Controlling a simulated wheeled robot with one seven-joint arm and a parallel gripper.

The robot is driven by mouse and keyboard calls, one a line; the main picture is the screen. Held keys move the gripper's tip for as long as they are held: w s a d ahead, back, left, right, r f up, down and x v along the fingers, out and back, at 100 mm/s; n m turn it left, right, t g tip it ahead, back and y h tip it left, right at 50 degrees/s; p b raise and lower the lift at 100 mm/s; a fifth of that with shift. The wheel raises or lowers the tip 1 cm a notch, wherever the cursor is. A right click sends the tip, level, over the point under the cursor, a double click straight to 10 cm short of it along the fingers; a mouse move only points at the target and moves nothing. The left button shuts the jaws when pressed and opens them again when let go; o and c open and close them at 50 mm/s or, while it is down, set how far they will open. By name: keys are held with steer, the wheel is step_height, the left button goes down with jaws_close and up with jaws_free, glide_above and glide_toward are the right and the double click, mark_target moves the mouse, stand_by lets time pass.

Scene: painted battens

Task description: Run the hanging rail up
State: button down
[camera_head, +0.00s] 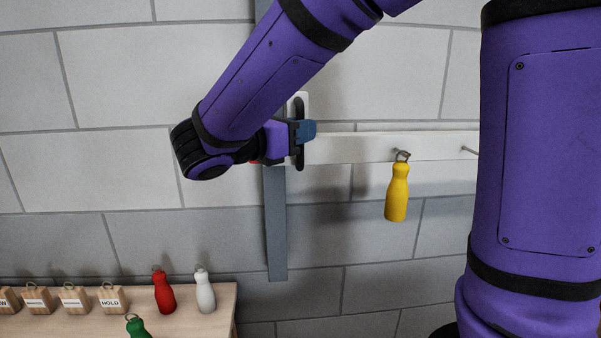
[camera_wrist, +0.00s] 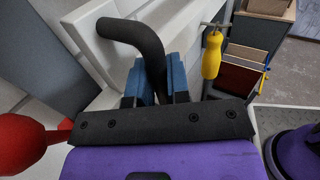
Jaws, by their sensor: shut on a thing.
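The hanging rail (camera_head: 342,148) is a white batten running across a grey block wall, in front of a grey upright track (camera_head: 276,225). A black handle (camera_head: 299,110) stands on a white plate at the rail's left end. It also shows in the wrist view as a curved black bar (camera_wrist: 125,32). My gripper (camera_head: 303,131) is at this handle, and its blue fingers (camera_wrist: 158,80) are shut around it. A yellow bottle-shaped piece (camera_head: 397,193) hangs from a hook on the rail. It shows in the wrist view too (camera_wrist: 212,56). My arm hides part of the track.
A wooden table (camera_head: 195,324) at the lower left bears a red piece (camera_head: 164,293), a white piece (camera_head: 206,294), a green piece (camera_head: 137,327) and several labelled wooden blocks (camera_head: 112,299). In the wrist view, a red rounded thing (camera_wrist: 22,142) is close at the left.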

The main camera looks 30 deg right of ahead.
step_height(320, 180, up, 12)
stand_by(0.3)
steer(key=c, duration=1.1)
jaws_free()
step_height(320, 180, up, 10)
